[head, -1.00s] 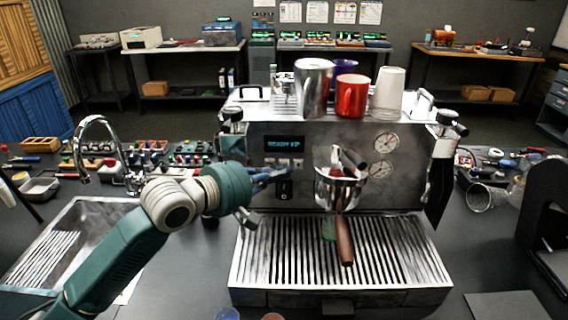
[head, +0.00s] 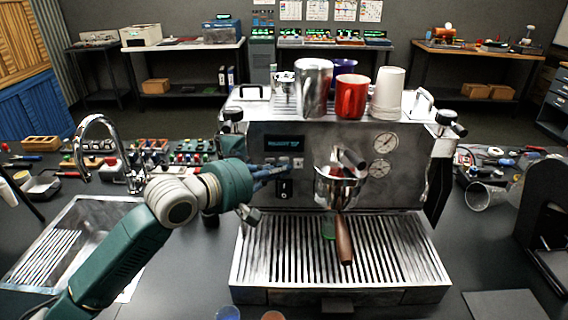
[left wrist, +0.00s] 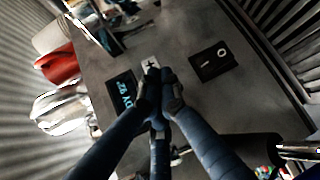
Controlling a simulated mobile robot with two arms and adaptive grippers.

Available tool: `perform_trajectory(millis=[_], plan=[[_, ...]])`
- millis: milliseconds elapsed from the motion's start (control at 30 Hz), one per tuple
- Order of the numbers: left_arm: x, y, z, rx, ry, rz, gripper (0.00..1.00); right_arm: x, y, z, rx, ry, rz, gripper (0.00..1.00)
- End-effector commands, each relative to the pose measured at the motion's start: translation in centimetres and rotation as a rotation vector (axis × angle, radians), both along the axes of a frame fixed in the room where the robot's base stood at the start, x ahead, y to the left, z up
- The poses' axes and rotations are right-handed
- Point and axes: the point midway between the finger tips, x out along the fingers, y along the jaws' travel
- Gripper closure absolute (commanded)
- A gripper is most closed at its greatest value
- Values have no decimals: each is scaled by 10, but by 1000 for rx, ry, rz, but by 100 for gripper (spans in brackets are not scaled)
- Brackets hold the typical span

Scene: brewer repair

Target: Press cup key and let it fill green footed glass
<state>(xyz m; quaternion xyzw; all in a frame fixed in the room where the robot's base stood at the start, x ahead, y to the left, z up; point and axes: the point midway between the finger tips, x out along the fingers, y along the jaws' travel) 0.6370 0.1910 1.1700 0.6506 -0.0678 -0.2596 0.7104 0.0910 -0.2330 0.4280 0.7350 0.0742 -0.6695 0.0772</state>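The espresso machine (head: 330,140) stands in the middle of the head view with a lit display (head: 284,143). Small pale keys (head: 298,162) sit below the display. My left gripper (head: 284,170) has its blue fingers bunched together at the key row. In the left wrist view the fingertips (left wrist: 166,85) are shut, empty, and beside a white key (left wrist: 150,63) with a dark mark; another key may be hidden behind them. I cannot tell whether they touch. The green footed glass (head: 328,230) stands on the drip tray, partly hidden by the portafilter (head: 343,238). My right gripper is not in view.
A red mug (head: 351,97), a metal pitcher (head: 314,88) and white cups (head: 388,92) stand on top. A sink (head: 75,245) is at left.

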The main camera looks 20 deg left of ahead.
Motion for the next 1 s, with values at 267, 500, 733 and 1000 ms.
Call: perform_trajectory(millis=[267, 500, 733, 1000], plan=[[0, 0, 0, 0, -1, 1, 100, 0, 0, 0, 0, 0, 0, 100], [-8, -2, 1, 0, 1, 0, 100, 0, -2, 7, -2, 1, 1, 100], [-17, -5, 1, 0, -1, 0, 100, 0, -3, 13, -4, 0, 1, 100], [-17, -5, 0, 0, -1, 0, 100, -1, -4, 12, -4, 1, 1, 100]])
